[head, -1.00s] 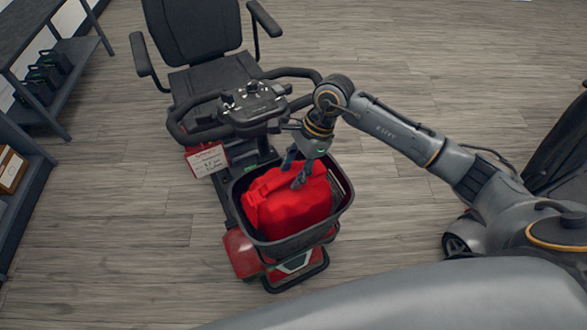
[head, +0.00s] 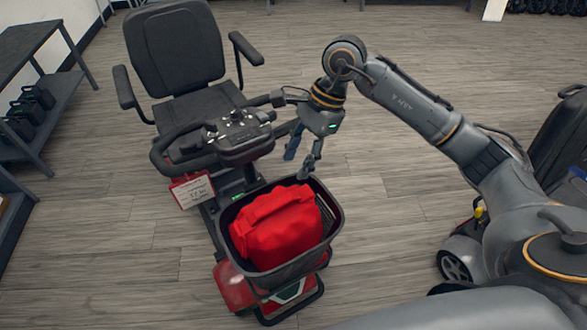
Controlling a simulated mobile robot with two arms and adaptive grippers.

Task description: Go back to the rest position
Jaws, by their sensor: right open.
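My right gripper (head: 298,158) is open and empty, raised above the back right rim of the scooter's basket. The red bag-like item (head: 275,228) lies inside the black basket (head: 333,238), apart from the gripper. The basket sits at the front of a red mobility scooter (head: 232,290) with a black seat (head: 178,55) and handlebars. My left gripper is not in view.
A white tag (head: 192,190) hangs at the scooter's handlebars. Another scooter (head: 455,262) is at the right, partly behind my arm. Open wooden floor (head: 400,190) lies between.

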